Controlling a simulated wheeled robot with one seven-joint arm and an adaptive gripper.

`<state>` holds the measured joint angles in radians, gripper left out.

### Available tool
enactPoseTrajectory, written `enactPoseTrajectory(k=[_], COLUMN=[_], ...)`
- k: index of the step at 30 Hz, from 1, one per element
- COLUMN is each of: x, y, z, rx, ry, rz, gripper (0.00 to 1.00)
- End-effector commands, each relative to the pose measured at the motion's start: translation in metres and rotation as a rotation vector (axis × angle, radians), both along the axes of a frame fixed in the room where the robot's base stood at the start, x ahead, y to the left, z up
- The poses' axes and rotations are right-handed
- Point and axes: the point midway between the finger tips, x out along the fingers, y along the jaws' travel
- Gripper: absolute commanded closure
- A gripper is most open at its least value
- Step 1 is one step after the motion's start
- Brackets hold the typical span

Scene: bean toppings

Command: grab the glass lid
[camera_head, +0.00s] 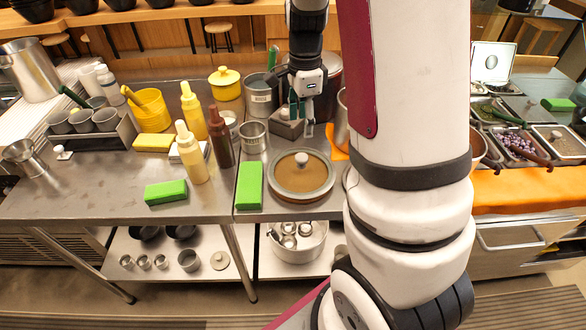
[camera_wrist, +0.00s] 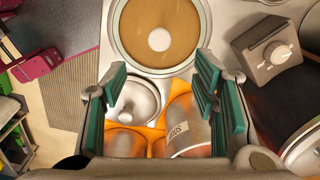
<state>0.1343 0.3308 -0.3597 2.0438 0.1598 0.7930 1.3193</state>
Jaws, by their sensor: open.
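The glass lid (camera_head: 316,181) is a round see-through disc with a metal rim and a pale knob, and brown shows through it. It lies flat near the front of the steel counter in the head view. In the wrist view the glass lid (camera_wrist: 128,36) is at the top centre, partly cut off by the frame edge, with its knob facing the camera. My gripper (camera_head: 302,117) hangs above the counter behind the lid. In the wrist view my gripper (camera_wrist: 160,78) has its green-padded fingers spread wide with nothing held between them. The lid lies beyond the fingertips, apart from them.
A green block (camera_head: 249,186) lies left of the lid. A metal can (camera_head: 253,138) stands behind it to the left. A grey box with a dial (camera_wrist: 272,52) is right of the lid in the wrist view.

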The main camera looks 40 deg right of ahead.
Motion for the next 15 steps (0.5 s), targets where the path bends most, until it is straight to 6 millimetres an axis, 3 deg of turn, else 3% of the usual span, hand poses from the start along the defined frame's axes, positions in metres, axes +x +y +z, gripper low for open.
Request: enactPoseTrajectory(k=[9,15], x=[-0.002,-0.001], y=[0.001,0.001], z=[-0.058,-0.075], rx=[0.002,0.001], ry=[0.003,0.001], rz=[0.003,0.004], gripper=[0.46,0.46])
